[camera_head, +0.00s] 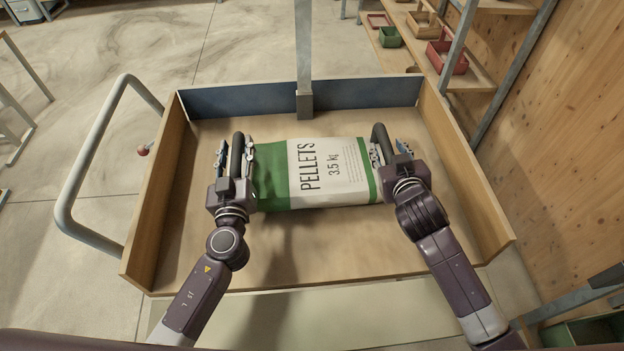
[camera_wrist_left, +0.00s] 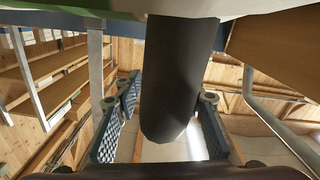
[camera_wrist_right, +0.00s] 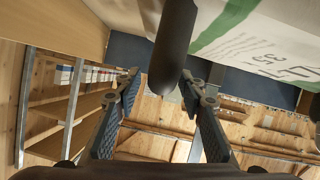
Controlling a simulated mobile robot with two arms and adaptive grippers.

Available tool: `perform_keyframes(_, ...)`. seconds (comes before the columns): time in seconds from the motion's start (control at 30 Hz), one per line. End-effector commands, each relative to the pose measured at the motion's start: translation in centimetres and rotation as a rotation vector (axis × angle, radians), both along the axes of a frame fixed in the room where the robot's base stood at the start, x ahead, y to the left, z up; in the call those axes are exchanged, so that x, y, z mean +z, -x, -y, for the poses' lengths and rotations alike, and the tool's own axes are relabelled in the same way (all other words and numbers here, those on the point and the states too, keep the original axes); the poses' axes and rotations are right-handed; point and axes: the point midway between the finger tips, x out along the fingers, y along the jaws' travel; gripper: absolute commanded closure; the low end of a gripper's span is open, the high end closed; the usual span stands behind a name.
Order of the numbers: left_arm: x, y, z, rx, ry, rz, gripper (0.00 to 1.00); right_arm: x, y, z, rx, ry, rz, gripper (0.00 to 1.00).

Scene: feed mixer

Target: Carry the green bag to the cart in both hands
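The green and white bag (camera_head: 325,172), printed "PELLETS 3.5 kg", lies flat between my two grippers, over the wooden bed of the cart (camera_head: 330,262). A shadow falls on the bed in front of it; I cannot tell whether its underside touches the bed. My left gripper (camera_head: 234,158) is at the bag's left end and my right gripper (camera_head: 388,150) at its right end. Both have their fingers spread with nothing between the pads, and a dark bar runs by each. The bag also shows in the right wrist view (camera_wrist_right: 250,40).
Shelves with red and green bins (camera_head: 447,58) and a wooden wall (camera_head: 560,120) stand at right. Open floor lies left.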

Motion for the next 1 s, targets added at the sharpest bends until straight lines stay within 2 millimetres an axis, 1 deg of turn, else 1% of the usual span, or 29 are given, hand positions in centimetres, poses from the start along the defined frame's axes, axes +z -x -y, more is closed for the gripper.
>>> perform_keyframes(0.17,-0.1,3.0,0.4,-0.001,0.002,-0.004,0.63,0.0,0.0,0.0,0.0,0.0,0.0,0.63)
perform_keyframes(0.4,-0.1,7.9,0.9,0.0,0.0,-0.004,0.63,0.0,0.0,0.0,0.0,0.0,0.0,0.63)
perform_keyframes(0.53,0.0,9.9,1.1,0.001,-0.001,-0.002,0.63,0.0,0.0,0.0,0.0,0.0,0.0,0.63)
perform_keyframes(0.63,0.0,10.9,1.2,0.0,-0.001,-0.001,0.63,0.0,0.0,0.0,0.0,0.0,0.0,0.63)
perform_keyframes(0.77,0.1,11.4,1.3,0.0,0.0,0.0,0.63,0.1,0.4,0.0,0.001,-0.001,0.0,0.63)
perform_keyframes(0.87,0.1,11.5,1.3,0.001,0.0,0.0,0.63,0.5,1.3,0.0,0.001,-0.001,0.0,0.63)
perform_keyframes(1.0,0.1,11.4,1.3,0.001,0.0,0.001,0.63,1.3,3.6,0.1,0.002,-0.001,-0.001,0.63)
